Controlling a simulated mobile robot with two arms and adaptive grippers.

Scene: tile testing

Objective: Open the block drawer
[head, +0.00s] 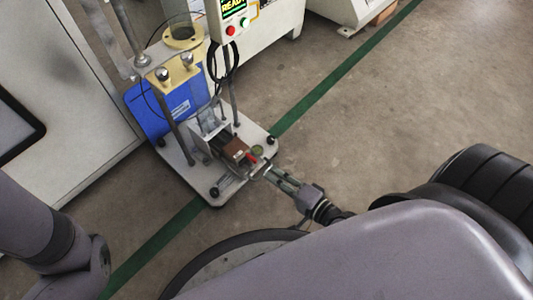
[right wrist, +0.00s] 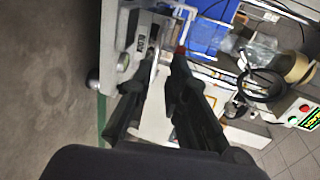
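The block drawer (head: 236,150) is a small unit with a brown block and a red part, low on the testing machine's base plate. A light bar (head: 262,168) at its front end looks like its handle. My right gripper (head: 272,173) is at that front end. In the right wrist view its two dark fingers (right wrist: 165,58) stand apart, with a pale bar showing between them. I cannot tell whether they touch it. A red spot shows close to one fingertip. My left gripper is not in view; only part of my left arm shows.
The base plate (head: 190,172) has black knobs at its corners. Upright posts and a blue panel (head: 180,108) stand behind the drawer. A control box with a READY display (head: 233,10) is above. Open floor (head: 400,120) with a green line lies to the right.

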